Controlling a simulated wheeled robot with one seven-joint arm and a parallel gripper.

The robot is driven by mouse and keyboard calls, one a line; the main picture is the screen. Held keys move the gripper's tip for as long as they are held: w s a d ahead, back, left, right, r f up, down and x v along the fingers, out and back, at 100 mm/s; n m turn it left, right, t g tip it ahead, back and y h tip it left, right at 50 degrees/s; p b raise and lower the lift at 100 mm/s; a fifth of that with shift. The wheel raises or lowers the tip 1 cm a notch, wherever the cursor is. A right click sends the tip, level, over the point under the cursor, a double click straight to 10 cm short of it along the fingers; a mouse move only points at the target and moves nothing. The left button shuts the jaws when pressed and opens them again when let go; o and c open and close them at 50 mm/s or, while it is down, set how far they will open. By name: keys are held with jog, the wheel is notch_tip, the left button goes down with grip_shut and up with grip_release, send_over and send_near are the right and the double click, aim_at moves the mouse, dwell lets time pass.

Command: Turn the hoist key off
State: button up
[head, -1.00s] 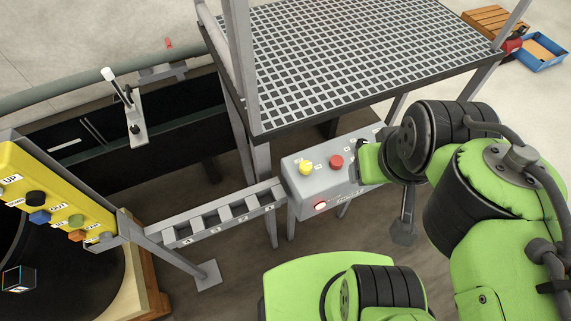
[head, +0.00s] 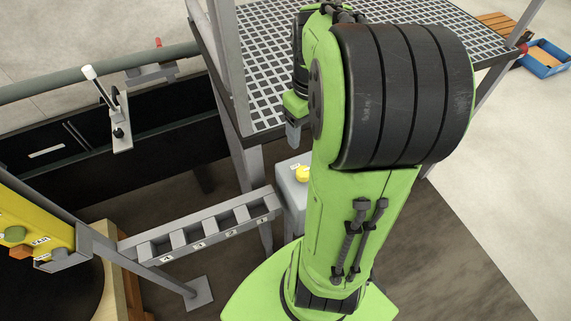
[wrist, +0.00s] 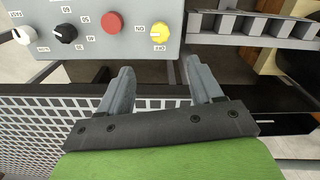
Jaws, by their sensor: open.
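A yellow knob (wrist: 160,33) sits on the face of a grey control box (wrist: 200,45) in the wrist view, upside down, with ON and OFF labels beside it. It also shows in the head view (head: 302,173), at the edge of my arm. I cannot read a hoist label. My gripper (wrist: 158,72) is open and empty, its two fingers apart and pointing towards the box. The knob lies beyond the fingertips, roughly between them, apart from them. In the head view one finger of my gripper (head: 293,132) shows above the box; my arm hides most of the box.
A red button (wrist: 111,22), a black knob (wrist: 65,33) and a white knob (wrist: 22,35) share the box face. A slotted grey rack (head: 205,232) stands left of it. A mesh platform (head: 262,65) on grey posts is behind. A yellow button panel (head: 30,215) is far left.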

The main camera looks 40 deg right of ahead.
aim_at(304, 171)
notch_tip(304, 171, down, 15)
jog(key=b, duration=0.5)
jog(key=shift+s+f+b, duration=0.15)
jog(key=shift+f+b, duration=0.05)
jog(key=shift+b, duration=0.1)
jog(key=shift+r, duration=0.1)
jog(key=c, duration=1)
jog(key=shift+c, duration=0.2)
